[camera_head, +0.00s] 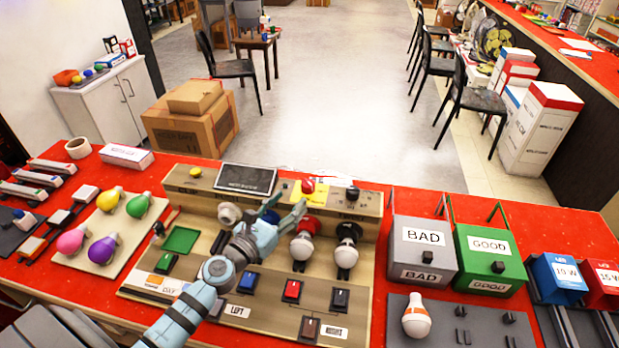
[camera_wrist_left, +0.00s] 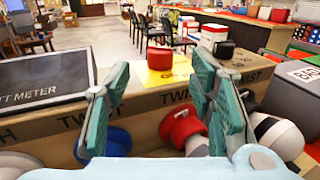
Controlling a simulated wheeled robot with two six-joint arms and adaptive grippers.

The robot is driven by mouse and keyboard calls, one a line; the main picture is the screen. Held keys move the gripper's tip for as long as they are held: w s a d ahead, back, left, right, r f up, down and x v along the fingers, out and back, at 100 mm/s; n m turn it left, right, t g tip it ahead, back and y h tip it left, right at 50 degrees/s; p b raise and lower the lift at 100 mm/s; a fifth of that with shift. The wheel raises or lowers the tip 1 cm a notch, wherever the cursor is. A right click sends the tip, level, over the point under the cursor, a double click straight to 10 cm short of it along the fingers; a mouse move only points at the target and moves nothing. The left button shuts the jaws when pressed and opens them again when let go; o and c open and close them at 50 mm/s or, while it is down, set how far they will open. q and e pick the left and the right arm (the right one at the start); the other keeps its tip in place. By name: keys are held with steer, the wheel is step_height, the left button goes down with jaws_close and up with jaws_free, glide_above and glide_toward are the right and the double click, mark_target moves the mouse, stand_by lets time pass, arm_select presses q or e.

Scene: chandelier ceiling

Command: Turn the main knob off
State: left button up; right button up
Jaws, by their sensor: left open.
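A red knob (camera_head: 308,185) stands on a yellow plate (camera_head: 321,193) on top of the raised back of the test panel (camera_head: 370,205). The knob also shows in the left wrist view (camera_wrist_left: 159,58), upright on its yellow plate (camera_wrist_left: 172,74), which carries partly hidden dark lettering. My left gripper (camera_head: 287,209) is open and empty, reaching up over the panel from the front. In the left wrist view, the knob is ahead and lies between the two teal fingers (camera_wrist_left: 155,98), apart from both. My right gripper is not in view.
A dark meter screen (camera_head: 246,179) is left of the knob and a black knob (camera_head: 352,192) is right of it. Bulbs in sockets, such as the white one (camera_head: 347,256), stand below. Grey BAD (camera_head: 421,236) and green GOOD (camera_head: 488,268) boxes are at the right.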

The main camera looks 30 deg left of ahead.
mark_target(304, 187)
arm_select(q)
steer(key=w, duration=0.6)
steer(key=w+d, duration=0.1)
steer(key=w, duration=0.1)
steer(key=shift+w+f+b, duration=0.35)
steer(key=shift+w+b, duration=0.05)
steer(key=shift+w+d+r, duration=0.1)
steer(key=shift+w+r, duration=0.05)
steer(key=shift+w, duration=0.2)
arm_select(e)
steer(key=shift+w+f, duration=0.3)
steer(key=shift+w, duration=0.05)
arm_select(q)
steer(key=c, duration=1.2)
steer(key=shift+o, duration=0.2)
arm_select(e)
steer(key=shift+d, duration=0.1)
